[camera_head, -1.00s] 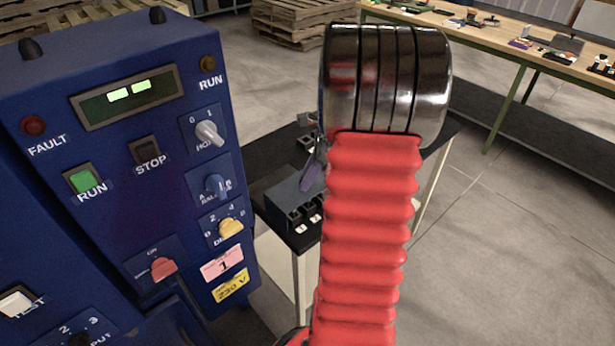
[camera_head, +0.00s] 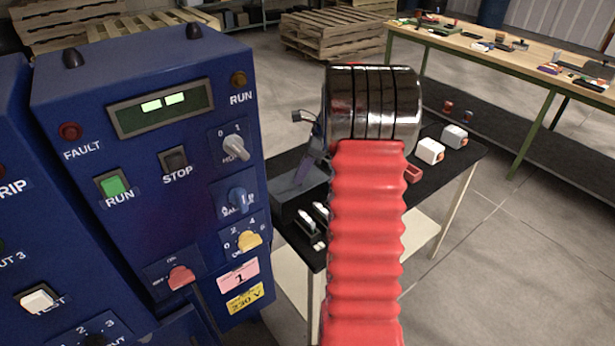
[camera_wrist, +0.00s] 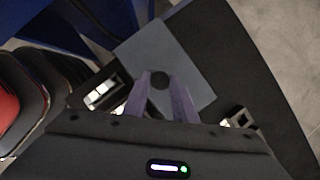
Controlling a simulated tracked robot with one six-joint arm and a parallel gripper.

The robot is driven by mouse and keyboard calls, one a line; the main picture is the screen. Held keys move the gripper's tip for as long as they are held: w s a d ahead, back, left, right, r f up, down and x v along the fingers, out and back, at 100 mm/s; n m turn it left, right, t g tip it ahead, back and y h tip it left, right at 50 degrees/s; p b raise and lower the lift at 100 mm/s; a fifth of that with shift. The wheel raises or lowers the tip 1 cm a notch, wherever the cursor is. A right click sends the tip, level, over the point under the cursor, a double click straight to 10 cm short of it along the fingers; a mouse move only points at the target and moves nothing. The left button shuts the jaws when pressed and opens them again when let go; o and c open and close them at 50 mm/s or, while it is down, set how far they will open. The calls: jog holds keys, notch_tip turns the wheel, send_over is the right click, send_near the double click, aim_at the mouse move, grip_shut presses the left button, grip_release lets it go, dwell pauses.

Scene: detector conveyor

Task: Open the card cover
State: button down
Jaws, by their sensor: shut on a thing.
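The card cover (camera_wrist: 180,48) is a flat grey plate with a dark round knob (camera_wrist: 159,80) in the wrist view. My gripper (camera_wrist: 160,77) has its two purple fingers closed on either side of the knob. In the head view the cover (camera_head: 296,185) is partly hidden behind my gripper (camera_head: 311,163) and red arm sleeve. Pale cards in dark slots (camera_head: 312,216) show in front of it; a slot with white parts (camera_wrist: 101,93) also shows beside the plate in the wrist view. I cannot tell how far the cover is raised.
A blue control cabinet (camera_head: 150,150) stands close on the left. The black tabletop (camera_head: 380,195) carries white blocks (camera_head: 430,151) on the right. A long wooden workbench (camera_head: 500,62) with small items and stacked pallets (camera_head: 335,35) stand behind. Floor at the right is clear.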

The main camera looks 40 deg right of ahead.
jog(key=c, duration=1.5)
grip_release()
jog(key=v, duration=1.3)
jog(key=shift+d+r, duration=0.1)
jog(key=shift+r, duration=0.25)
jog(key=shift+s, duration=0.2)
